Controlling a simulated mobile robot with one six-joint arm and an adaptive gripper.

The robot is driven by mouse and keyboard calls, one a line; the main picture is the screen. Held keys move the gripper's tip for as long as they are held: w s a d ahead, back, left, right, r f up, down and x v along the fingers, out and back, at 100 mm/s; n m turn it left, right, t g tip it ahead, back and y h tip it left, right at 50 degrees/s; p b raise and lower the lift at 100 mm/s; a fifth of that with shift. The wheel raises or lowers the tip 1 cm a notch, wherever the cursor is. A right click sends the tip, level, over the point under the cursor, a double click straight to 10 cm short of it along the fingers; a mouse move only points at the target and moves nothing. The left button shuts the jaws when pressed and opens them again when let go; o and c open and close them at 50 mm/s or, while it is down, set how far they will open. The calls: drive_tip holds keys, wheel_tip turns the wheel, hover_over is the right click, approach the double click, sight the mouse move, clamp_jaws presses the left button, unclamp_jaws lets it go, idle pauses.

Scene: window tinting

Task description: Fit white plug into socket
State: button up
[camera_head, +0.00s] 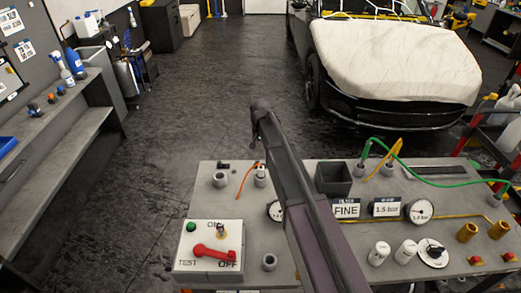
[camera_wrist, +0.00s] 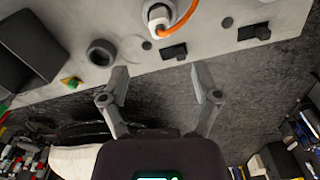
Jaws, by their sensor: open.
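The white plug (camera_head: 260,170) stands upright in a round grey holder near the far left part of the bench, with an orange cable curving off it. The plug (camera_wrist: 158,15) also shows at the top of the wrist view. An empty dark-rimmed grey ring (camera_wrist: 101,52), perhaps a socket, sits beside it. My gripper (camera_wrist: 160,76) is open and empty, with its fingers apart, below the plug in the wrist view and clear of it. In the head view my arm crosses the bench, hiding part of it; the fingers cannot be made out there.
A black box (camera_head: 333,179) stands on the grey bench (camera_head: 205,210). A panel with a red lever (camera_head: 215,254), gauges, signs, a green hose (camera_head: 430,183) and small white canisters (camera_head: 379,253) share the bench. Open floor lies beyond, with a covered car (camera_head: 395,60).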

idle(0.6)
drive_tip(key=s+d+n, duration=0.1)
drive_tip(key=s+d, duration=0.4)
drive_tip(key=s, duration=0.3)
drive_tip(key=s+d+n, duration=0.1)
drive_tip(key=s+d, duration=0.4)
drive_tip(key=s, duration=0.4)
drive_tip(key=s+d+n, duration=0.1)
drive_tip(key=s+d, duration=0.5)
drive_tip(key=s, duration=0.3)
drive_tip(key=shift+s+d, duration=0.1)
drive_tip(key=shift+s, duration=0.15)
wheel_tip(320, 180, down, 5)
drive_tip(key=b, duration=0.5)
drive_tip(key=shift+f, duration=0.1)
